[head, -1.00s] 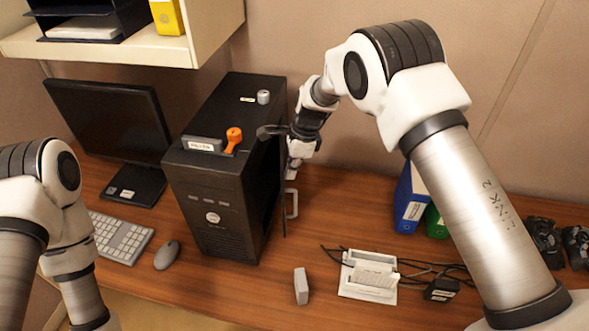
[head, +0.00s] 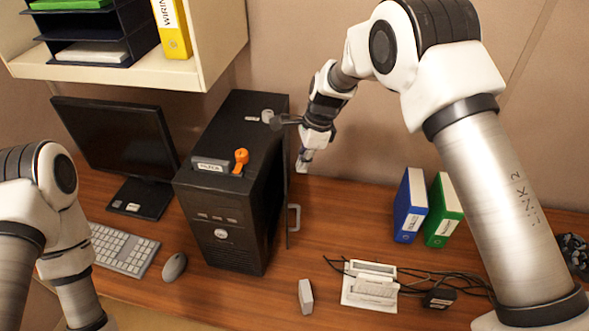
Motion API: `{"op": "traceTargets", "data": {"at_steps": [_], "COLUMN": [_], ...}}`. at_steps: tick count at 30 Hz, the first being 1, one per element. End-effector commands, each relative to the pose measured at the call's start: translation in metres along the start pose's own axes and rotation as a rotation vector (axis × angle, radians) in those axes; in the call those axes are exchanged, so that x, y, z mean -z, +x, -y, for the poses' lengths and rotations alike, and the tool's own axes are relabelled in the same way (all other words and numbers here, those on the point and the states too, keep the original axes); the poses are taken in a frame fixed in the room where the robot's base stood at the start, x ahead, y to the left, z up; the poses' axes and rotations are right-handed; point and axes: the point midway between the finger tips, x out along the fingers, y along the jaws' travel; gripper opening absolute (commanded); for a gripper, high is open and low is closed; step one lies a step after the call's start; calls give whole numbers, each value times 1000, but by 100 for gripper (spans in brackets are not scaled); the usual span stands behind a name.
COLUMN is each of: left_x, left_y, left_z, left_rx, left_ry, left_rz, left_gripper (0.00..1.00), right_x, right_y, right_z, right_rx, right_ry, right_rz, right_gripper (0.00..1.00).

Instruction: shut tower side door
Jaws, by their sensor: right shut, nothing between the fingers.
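The black computer tower (head: 225,220) stands upright on the desk, left of centre. Its side door (head: 288,215) is a thin dark panel on the right side, seen nearly edge-on, with a light grey handle (head: 295,217). The door seems to stand off the tower's side at the front; the exact gap is hard to tell. My right gripper (head: 302,166) is shut and empty, pointing down beside the door's far part, above and behind the handle. I cannot tell whether it touches the panel. My left arm shows at the left edge; its gripper is out of view.
An orange-handled item (head: 240,160) and a grey labelled box (head: 210,164) sit on the tower. A small grey block (head: 305,297), a white device (head: 369,287) and cables lie in front to the right. Blue (head: 410,207) and green (head: 444,211) binders stand farther right.

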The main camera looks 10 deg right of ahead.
Motion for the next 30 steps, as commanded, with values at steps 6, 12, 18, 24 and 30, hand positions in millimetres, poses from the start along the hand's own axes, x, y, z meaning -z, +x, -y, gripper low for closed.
{"op": "traceTargets", "data": {"at_steps": [6, 12, 18, 24, 30], "left_x": [0, -1, -1, 0, 0], "left_y": [12, 101, 192, 220, 217], "left_z": [0, 1, 1, 2, 2], "left_rx": [0, 0, 0, 0, 0], "left_ry": [0, 0, 0, 0, 0], "left_rz": [0, 1, 1, 1, 0], "left_gripper": [54, 54, 54, 54, 54], "right_x": [19, 85, 130, 143, 134], "right_y": [12, 51, 79, 69, 77], "right_z": [-23, -49, -68, -64, -60], "right_rx": [-28, 18, 96, 163, 164], "right_ry": [-8, 144, 280, 298, 296], "right_rz": [45, 231, 453, 535, 532], "right_gripper": [0, 0, 0, 0, 0]}}
